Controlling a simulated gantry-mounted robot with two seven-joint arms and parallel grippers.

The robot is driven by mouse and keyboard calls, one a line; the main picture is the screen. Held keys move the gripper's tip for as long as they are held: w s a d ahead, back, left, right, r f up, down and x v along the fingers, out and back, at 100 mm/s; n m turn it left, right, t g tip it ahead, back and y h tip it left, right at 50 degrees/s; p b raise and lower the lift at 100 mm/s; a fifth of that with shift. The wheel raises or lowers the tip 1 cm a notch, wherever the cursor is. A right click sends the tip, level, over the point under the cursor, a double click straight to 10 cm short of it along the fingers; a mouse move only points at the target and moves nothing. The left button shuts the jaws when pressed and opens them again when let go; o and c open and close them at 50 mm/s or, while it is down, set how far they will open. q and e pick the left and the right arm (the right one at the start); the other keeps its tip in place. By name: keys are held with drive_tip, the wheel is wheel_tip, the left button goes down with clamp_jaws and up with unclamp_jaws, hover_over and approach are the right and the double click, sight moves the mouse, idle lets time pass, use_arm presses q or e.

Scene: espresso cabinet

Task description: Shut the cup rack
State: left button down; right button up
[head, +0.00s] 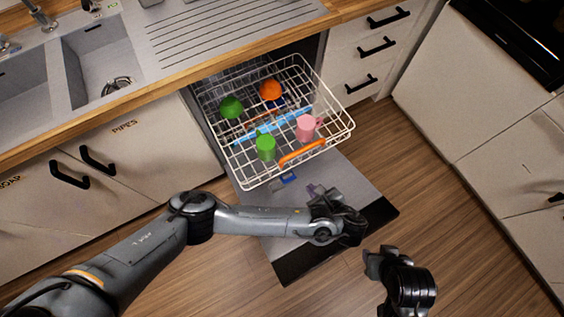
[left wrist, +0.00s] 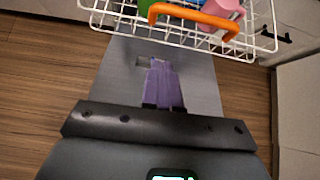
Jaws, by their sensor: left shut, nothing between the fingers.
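The cup rack (head: 243,180) is a white wire basket pulled out of the cabinet under the counter, above the lowered door. An orange handle (head: 302,153) is on its front rim; it also shows at the top of the left wrist view (left wrist: 195,17). Two green cups (head: 265,148), an orange cup (head: 270,89) and a pink cup (head: 307,128) are in the rack. My left gripper (head: 314,190) is shut and empty, over the door and apart from the handle. Its purple fingers (left wrist: 158,65) point toward the rack. My right gripper (head: 376,263) is at the lower right; its fingers are unclear.
The lowered grey door (head: 345,180) lies under the rack and my left gripper. Drawers (head: 362,50) stand right of the opening, and a cabinet labelled PIPES (head: 150,150) stands left of it. The wooden floor (head: 440,190) to the right is clear.

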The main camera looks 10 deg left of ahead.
use_arm(q)
drive_tip(key=a+r+b+x, duration=0.1)
drive_tip(key=b+x, duration=0.1)
drive_tip(key=x, duration=0.5)
drive_tip(key=w+r+b+x, duration=0.1)
drive_tip(key=b+x, duration=0.1)
drive_tip(key=x, duration=0.4)
drive_tip(key=shift+w+a, duration=0.4)
drive_tip(key=shift+a, duration=0.15)
